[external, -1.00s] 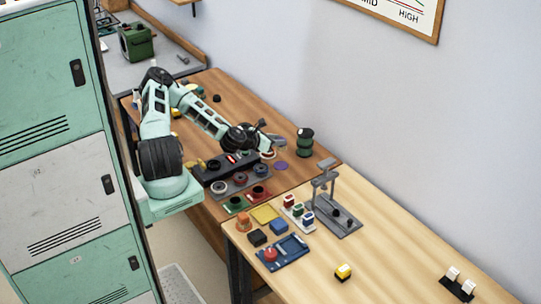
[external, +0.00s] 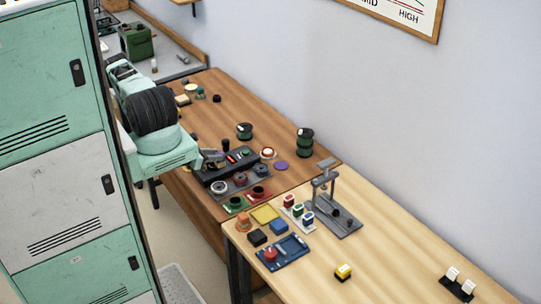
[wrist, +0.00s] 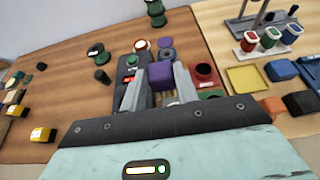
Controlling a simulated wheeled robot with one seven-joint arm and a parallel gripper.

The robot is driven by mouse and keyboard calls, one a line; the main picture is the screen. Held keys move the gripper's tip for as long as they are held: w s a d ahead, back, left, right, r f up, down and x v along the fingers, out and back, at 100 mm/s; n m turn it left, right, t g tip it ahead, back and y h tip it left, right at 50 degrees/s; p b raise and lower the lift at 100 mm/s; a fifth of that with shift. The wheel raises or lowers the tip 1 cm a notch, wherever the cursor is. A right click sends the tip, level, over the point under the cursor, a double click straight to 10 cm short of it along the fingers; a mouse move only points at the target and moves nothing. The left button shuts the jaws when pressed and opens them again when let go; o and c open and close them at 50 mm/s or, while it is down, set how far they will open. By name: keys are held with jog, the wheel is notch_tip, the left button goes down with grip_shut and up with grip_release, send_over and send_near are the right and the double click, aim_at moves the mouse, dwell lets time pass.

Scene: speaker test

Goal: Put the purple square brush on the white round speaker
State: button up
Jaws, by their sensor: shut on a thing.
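The purple square brush (wrist: 160,75) is between the two fingers of my gripper (wrist: 161,90), which is shut on it, above the grey tray area. In the external view my gripper (external: 208,157) is small and partly hidden, near the left end of the black box; I cannot make out the brush there. A white round piece (external: 218,187) sits at the left end of the grey tray and looks like the white round speaker. Another round white piece with a red-orange middle (external: 267,152) stands behind the black box and shows in the wrist view (wrist: 142,45).
The black box with lit displays (external: 232,165) lies beside the grey tray. A purple disc (external: 281,166), dark green spools (external: 305,141) and red, green and yellow squares (external: 265,214) are close by. The brown table is clear towards the back middle.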

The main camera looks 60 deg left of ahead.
jog(key=s+r, duration=0.1)
jog(key=b, duration=0.5)
send_over(213, 189)
notch_tip(213, 189, down, 6)
jog(key=shift+f, duration=2)
jog(key=o, duration=1)
jog(key=shift+f, duration=0.1)
jog(key=shift+c, duration=0.2)
